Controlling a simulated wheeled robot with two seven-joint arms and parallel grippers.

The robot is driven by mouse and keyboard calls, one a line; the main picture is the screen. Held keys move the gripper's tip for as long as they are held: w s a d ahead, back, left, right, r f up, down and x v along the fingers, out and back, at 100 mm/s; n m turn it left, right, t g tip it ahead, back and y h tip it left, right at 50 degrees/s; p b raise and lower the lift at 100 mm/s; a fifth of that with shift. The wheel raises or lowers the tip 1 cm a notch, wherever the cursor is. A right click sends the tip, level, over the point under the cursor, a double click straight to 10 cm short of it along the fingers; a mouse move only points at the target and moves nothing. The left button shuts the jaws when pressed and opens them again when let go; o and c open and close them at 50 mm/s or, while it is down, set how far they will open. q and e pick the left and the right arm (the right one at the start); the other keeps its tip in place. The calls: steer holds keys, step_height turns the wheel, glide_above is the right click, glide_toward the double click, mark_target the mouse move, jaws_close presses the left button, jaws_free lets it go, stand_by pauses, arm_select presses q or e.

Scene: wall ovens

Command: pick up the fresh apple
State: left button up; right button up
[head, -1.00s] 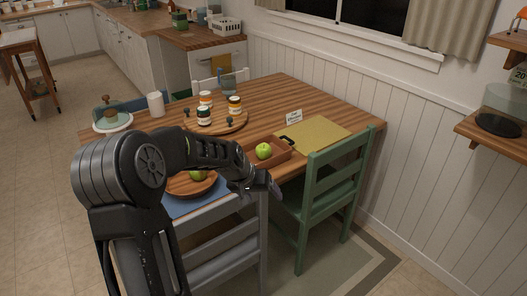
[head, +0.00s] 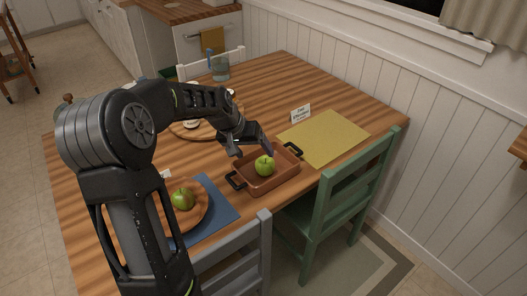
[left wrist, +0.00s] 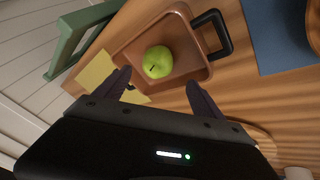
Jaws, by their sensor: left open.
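A green apple (head: 264,165) sits inside an orange-brown rectangular tray (head: 283,182) with black handles on the wooden table. A second green apple (head: 183,199) sits on a round wooden plate (head: 201,217) on a blue mat. No label tells me which apple is the fresh one. My left gripper (head: 250,150) is open and empty, above the tray at its far side. In the left wrist view the tray's apple (left wrist: 158,62) shows beyond and between the two spread fingertips (left wrist: 158,80), not touched by them. My right gripper is not in view.
A yellow mat (head: 325,137) and a small white sign (head: 300,113), its text unreadable, lie right of the tray. A round board (head: 205,134) with jars is partly behind my arm. A glass (head: 220,68) stands at the back. A green chair (head: 335,195) and grey chair (head: 240,262) stand at the near edge.

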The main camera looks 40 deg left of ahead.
mark_target(262, 161)
arm_select(q)
steer(key=shift+x, duration=1.2)
steer(key=shift+d, duration=0.1)
steer(key=p+x, duration=0.1)
steer(key=x, duration=0.4)
steer(key=shift+w+d, duration=0.1)
steer(key=shift+c, duration=0.2)
steer(key=c, duration=1.5)
steer(key=shift+c, duration=0.2)
